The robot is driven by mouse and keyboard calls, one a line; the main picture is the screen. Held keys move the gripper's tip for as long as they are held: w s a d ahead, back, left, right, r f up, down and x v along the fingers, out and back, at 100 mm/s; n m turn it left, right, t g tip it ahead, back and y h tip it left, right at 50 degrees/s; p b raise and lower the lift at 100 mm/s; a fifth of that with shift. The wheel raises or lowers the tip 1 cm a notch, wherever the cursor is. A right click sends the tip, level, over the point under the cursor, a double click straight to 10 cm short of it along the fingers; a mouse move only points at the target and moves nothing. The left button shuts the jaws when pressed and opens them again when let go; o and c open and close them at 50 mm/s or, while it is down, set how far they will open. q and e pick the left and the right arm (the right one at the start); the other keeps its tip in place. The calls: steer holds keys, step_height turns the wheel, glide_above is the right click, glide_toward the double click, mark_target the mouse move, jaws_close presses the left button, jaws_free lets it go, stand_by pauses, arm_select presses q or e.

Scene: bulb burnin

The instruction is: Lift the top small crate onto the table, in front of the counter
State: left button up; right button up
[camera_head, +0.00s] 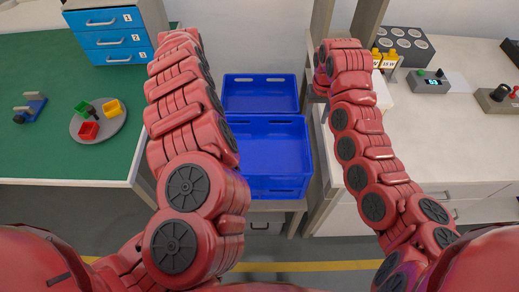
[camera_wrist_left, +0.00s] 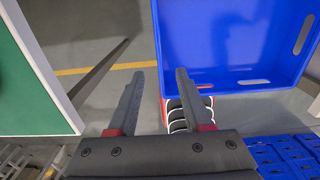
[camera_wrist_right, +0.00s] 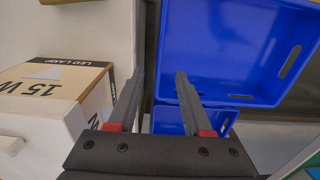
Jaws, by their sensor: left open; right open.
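A blue open crate (camera_head: 262,190) stands in the gap between the green-topped table (camera_head: 65,60) and the white worktop (camera_head: 460,130) and looks empty. A second blue crate (camera_head: 260,92) shows behind it. My left gripper (camera_wrist_left: 158,73) is open at a crate side; its right finger overlaps the edge of the blue crate (camera_wrist_left: 230,40) in the left wrist view. My right gripper (camera_wrist_right: 158,74) is open, its fingers either side of the edge of the blue crate (camera_wrist_right: 225,50). I cannot tell whether either touches. In the head view both grippers are mostly hidden behind my arms.
On the green table are a round grey tray (camera_head: 98,125) with coloured bins, a blue drawer unit (camera_head: 112,30) and a small blue tool (camera_head: 30,108). On the white worktop are a display device (camera_head: 428,82), a socket block (camera_head: 403,42) and a control box (camera_head: 495,98). An LED lamp box (camera_wrist_right: 55,85) sits close left of my right gripper.

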arm_select(q)
steer(key=f, duration=0.6)
steer(key=shift+a+f, duration=0.1)
steer(key=shift+a, duration=0.1)
arm_select(e)
glide_above(309, 142)
step_height(309, 142, down, 6)
steer(key=shift+a+f, duration=0.1)
steer(key=shift+a, duration=0.05)
arm_select(q)
steer(key=shift+w+f, duration=0.2)
steer(key=shift+f, duration=0.25)
arm_select(e)
steer(key=shift+f, duration=0.7)
arm_select(q)
steer(key=shift+s+f, duration=0.1)
steer(key=shift+f, duration=0.5)
arm_select(e)
steer(key=shift+f, duration=0.45)
arm_select(q)
step_height(309, 142, down, 8)
steer(key=shift+r, duration=0.1)
arm_select(e)
step_height(309, 142, down, 8)
steer(key=shift+r, duration=0.15)
arm_select(q)
steer(key=shift+d+f, duration=0.1)
steer(key=shift+f, duration=0.55)
arm_select(e)
steer(key=shift+f, duration=0.65)
